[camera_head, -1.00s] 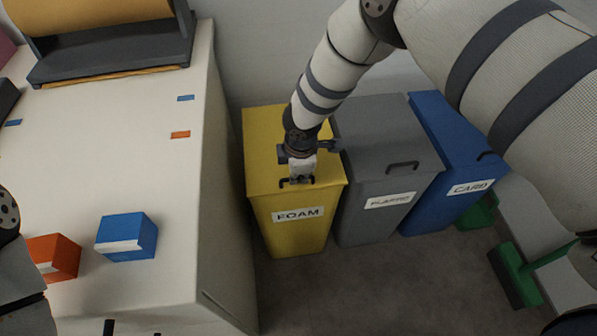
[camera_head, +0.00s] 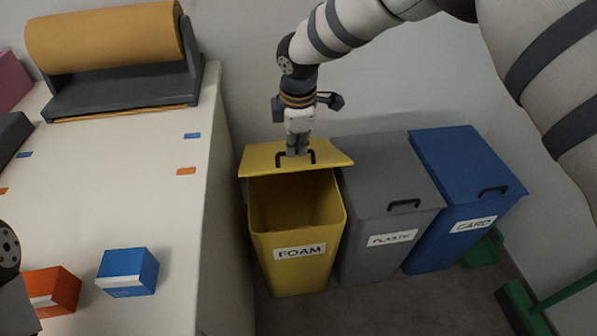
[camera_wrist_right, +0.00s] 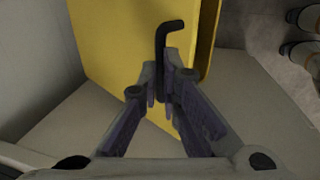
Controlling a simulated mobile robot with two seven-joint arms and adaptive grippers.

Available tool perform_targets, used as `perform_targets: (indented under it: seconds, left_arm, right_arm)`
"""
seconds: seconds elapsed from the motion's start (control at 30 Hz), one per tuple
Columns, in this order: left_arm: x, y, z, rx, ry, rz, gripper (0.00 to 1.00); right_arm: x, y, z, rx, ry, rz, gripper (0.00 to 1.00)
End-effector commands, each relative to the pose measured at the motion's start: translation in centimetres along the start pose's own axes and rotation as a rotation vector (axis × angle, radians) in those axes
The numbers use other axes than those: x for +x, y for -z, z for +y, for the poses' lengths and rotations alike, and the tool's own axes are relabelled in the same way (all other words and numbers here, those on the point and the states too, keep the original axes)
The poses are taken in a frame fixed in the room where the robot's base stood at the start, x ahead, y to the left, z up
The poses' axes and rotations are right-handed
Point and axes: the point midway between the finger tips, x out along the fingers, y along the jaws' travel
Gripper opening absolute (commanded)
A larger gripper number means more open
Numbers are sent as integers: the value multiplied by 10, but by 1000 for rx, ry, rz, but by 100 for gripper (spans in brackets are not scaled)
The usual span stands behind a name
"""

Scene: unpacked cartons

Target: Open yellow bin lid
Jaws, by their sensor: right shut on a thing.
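The yellow bin (camera_head: 299,275) carries a FOAM label and stands between the white counter and the grey bin. Its yellow lid (camera_head: 265,160) is tilted up at the back, and the dark inside of the bin shows below it. My right gripper (camera_head: 298,152) is shut on the black lid handle (camera_head: 312,157). In the right wrist view the fingers (camera_wrist_right: 162,95) close around the black handle (camera_wrist_right: 170,35), with the yellow lid (camera_wrist_right: 115,45) behind it. My left gripper is not in view; only part of my left arm shows at the left edge.
A grey PLASTIC bin (camera_head: 385,185) and a blue CARD bin (camera_head: 465,170) stand to the right, lids closed. The white counter (camera_head: 130,190) at left holds a blue box (camera_head: 127,272), an orange box (camera_head: 52,290) and a paper roll (camera_head: 105,40). A green tool (camera_head: 520,305) is at lower right.

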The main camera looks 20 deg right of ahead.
Motion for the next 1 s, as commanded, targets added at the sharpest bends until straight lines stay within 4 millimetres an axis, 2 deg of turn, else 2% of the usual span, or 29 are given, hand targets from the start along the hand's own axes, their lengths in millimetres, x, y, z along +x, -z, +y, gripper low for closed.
perform_targets:
  seconds: [0.07,0.3,0.77,0.9,1.0]
  left_arm:
    - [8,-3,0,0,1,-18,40]
    - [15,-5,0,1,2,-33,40]
    - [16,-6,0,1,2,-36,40]
    - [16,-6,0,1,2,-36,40]
    - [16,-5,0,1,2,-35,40]
  right_arm:
    - [1,-2,15,3,-18,3,0]
    - [-9,-4,31,2,-13,-3,0]
    - [-10,-5,34,5,-9,-5,0]
    - [-9,-5,34,5,-9,-5,29]
    - [-10,-4,34,5,-10,-4,29]
